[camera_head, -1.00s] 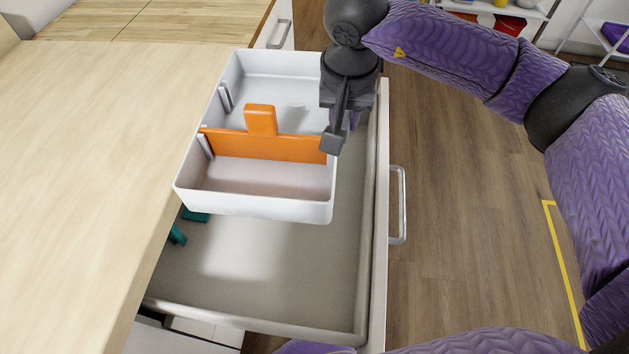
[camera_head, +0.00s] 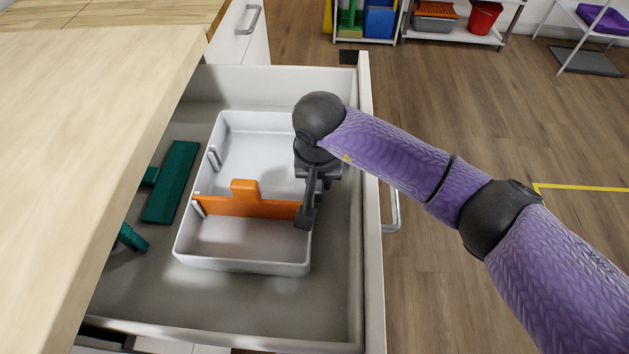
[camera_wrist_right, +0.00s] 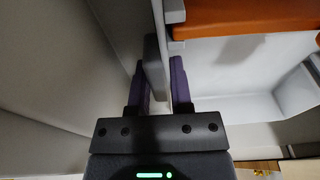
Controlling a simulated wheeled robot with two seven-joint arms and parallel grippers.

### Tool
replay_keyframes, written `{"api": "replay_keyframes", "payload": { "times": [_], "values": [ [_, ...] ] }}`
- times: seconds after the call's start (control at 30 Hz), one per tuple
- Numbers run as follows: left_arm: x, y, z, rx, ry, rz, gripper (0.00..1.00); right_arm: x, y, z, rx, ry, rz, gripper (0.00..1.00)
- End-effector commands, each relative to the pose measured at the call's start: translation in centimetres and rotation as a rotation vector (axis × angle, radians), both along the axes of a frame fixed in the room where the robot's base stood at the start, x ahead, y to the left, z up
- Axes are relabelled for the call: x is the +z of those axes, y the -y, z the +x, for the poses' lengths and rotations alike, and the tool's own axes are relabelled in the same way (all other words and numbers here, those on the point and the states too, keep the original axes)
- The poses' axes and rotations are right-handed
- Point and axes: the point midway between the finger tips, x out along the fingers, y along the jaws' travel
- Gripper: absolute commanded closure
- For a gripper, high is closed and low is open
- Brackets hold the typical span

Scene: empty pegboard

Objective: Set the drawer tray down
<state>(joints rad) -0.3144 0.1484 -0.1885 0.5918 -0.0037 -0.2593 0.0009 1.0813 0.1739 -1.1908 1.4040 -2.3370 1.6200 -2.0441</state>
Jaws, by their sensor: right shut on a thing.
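The drawer tray (camera_head: 240,267) is a white open box with an orange divider (camera_head: 262,207) across it. It is inside the open drawer, level or nearly so; I cannot tell whether its underside touches the drawer floor. My right gripper (camera_head: 307,205) is at the tray's right wall, pointing down. In the right wrist view the gripper (camera_wrist_right: 160,85) has one finger on each side of the tray wall (camera_wrist_right: 155,60) and is shut on it. The orange divider also shows there at the top right (camera_wrist_right: 245,18). My left gripper is in no view.
The open drawer (camera_head: 330,275) has bare floor in front of the tray. A green flat object (camera_head: 172,182) and a smaller green object (camera_head: 132,238) lie left of the tray. The wooden counter (camera_head: 70,130) overhangs at left. Shelves stand at the back.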

Motion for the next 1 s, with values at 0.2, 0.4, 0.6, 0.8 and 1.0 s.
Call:
{"api": "replay_keyframes", "payload": {
  "times": [0.2, 0.4, 0.6, 0.8, 1.0],
  "values": [
    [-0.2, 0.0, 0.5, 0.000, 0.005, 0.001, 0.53, -0.4, 0.0, 0.0, 0.001, 0.001, 0.000, 1.00],
    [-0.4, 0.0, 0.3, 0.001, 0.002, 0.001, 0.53, -0.7, 0.0, 0.0, 0.000, 0.000, 0.000, 0.59],
    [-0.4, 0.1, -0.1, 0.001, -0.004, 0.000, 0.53, -0.7, 0.0, 0.0, 0.000, 0.001, 0.000, 0.39],
    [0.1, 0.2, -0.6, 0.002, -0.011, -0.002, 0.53, -0.2, 0.0, 0.0, 0.000, 0.001, 0.000, 0.39],
    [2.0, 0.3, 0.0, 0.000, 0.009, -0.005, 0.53, 4.7, 0.0, -0.5, 0.001, 0.008, 0.001, 0.39]
  ]
}}
